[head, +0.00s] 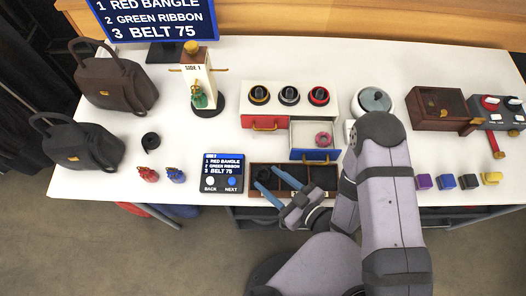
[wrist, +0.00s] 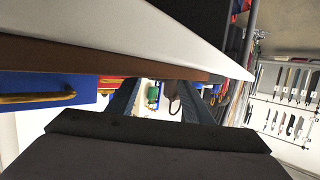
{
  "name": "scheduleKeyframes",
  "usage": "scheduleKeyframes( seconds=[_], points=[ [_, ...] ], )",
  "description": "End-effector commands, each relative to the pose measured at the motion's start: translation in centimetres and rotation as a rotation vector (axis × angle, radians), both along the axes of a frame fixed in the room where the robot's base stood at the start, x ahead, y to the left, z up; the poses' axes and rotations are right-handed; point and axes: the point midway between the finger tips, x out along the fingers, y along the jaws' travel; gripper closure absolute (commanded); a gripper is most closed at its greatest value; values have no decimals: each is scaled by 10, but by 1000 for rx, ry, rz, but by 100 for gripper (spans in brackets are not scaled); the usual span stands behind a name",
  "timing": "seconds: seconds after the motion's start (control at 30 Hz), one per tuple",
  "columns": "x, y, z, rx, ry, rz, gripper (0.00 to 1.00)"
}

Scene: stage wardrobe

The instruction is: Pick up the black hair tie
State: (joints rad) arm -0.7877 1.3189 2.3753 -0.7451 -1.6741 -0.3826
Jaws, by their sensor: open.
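I cannot make out a black hair tie for certain in either view. The dark wooden tray (head: 325,193) at the table's front edge has compartments, with dark interiors too small to read and partly hidden by my gripper. My gripper (head: 260,180) is open over the tray's left end, its two blue fingers pointing left. In the wrist view, my gripper (wrist: 158,100) shows its fingers apart with nothing held between them. A black coil (head: 151,142) lies on the table at the left; I cannot tell what it is.
A drawer unit (head: 262,108) behind the tray carries ringed black stands; its open blue-fronted drawer (head: 315,155) holds a pink ring (head: 322,139). A display (head: 221,175) stands left of the tray. Coloured blocks (head: 446,181) sit to the right. Bags (head: 110,85) stand left.

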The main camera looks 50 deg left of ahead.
Motion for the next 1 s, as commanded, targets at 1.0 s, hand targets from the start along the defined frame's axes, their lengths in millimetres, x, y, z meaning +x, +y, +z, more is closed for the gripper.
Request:
scheduleKeyframes(
  seconds=[1.0],
  points=[
    [0,10,-1,0,1,-1,80]
  ],
)
